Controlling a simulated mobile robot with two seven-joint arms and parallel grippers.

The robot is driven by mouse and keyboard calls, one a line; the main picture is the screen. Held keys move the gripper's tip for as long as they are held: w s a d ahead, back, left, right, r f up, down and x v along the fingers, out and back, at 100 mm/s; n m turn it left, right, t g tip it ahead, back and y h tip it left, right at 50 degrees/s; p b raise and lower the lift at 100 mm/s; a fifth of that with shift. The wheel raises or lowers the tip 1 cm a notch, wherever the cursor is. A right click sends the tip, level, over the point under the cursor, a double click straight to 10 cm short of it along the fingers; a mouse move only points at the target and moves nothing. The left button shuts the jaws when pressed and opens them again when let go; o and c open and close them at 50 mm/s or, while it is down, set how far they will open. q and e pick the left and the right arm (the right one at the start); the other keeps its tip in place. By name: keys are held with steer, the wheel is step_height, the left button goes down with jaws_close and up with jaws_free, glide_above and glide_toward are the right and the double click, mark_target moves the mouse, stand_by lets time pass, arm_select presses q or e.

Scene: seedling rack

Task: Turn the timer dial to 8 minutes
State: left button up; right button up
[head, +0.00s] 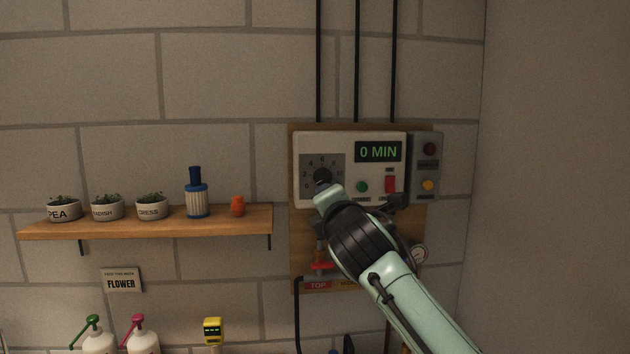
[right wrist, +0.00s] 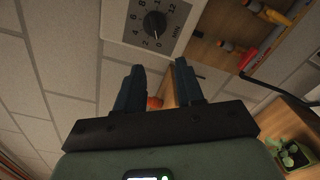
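The timer panel (head: 312,142) is a white box on a wooden board on the wall. Its display (head: 378,152) reads "0 MIN". The timer dial (right wrist: 155,23) is a dark round knob on a grey scale marked 0 to 12, and its pointer appears to be at 0. My right gripper (right wrist: 160,66) is open and empty. In the right wrist view the dial lies beyond its fingertips, apart from them. My left gripper is not in view.
Right of the dial are a green button (head: 362,187) and a red switch (head: 390,184). A grey box (head: 427,165) with red and amber lights adjoins the panel. A red valve handle (head: 321,266) is below. A shelf (head: 150,224) with pots stands left.

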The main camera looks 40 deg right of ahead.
mark_target(322, 180)
steer(key=p+x, duration=0.2)
steer(key=x, duration=0.2)
steer(key=r+p+x, duration=0.1)
steer(key=p+x, duration=0.1)
steer(key=x, duration=0.2)
steer(key=p+x, duration=0.3)
steer(key=shift+w+d+r, duration=0.2)
steer(key=shift+d+r, duration=0.1)
steer(key=shift+d, duration=0.2)
steer(key=shift+w+d+f, duration=0.25)
steer(key=shift+w, duration=0.25)
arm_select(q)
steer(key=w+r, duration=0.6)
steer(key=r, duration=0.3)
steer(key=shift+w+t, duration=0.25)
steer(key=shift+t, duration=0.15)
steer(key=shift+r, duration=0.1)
arm_select(e)
steer(key=shift+s, duration=0.1)
jaws_close()
